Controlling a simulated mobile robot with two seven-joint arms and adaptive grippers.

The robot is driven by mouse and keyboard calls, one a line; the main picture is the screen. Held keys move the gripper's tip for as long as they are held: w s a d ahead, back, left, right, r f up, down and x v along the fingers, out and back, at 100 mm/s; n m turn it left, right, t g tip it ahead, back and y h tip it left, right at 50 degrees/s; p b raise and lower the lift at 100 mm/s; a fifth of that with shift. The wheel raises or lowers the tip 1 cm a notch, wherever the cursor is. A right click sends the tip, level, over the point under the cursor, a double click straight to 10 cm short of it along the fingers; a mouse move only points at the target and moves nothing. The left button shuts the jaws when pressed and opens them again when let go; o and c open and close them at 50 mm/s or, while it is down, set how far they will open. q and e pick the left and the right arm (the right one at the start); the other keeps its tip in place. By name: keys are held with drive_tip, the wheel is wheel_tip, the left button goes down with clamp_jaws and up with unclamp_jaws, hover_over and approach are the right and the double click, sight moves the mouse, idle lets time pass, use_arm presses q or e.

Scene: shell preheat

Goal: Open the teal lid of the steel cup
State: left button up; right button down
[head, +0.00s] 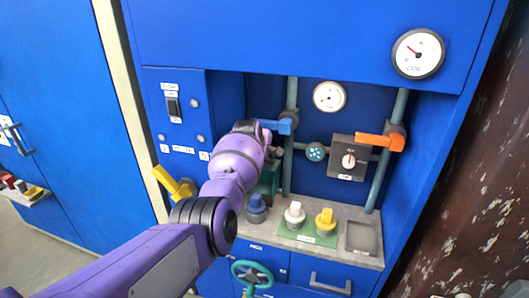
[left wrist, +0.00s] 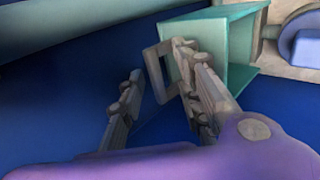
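A teal boxy part (left wrist: 225,45) with a pale grey loop handle (left wrist: 151,72) shows at the top of the left wrist view. In the head view a teal part (head: 268,181) shows behind my left wrist, mostly hidden. I cannot make out a steel cup, nor tell for sure whether the teal part is its lid. My left gripper (left wrist: 158,60) has its two fingers apart. The loop handle lies in the gap between them, close to the right finger; I cannot tell whether they touch. In the head view my left arm hides the fingers. My right gripper is out of view.
The counter holds a blue knob (head: 256,207), a white knob (head: 294,213), a yellow knob (head: 326,220) and a grey tray (head: 362,238). An orange lever (head: 375,140), a blue lever (head: 274,125) and a yellow handle (head: 172,183) stick out. A teal handwheel (head: 252,274) sits below.

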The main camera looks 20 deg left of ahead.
use_arm(q)
drive_tip(key=shift+s+r, duration=0.4)
drive_tip(key=shift+s, duration=0.05)
drive_tip(key=v, duration=1)
drive_tip(key=shift+s+r, duration=0.25)
drive_tip(key=shift+r, duration=0.05)
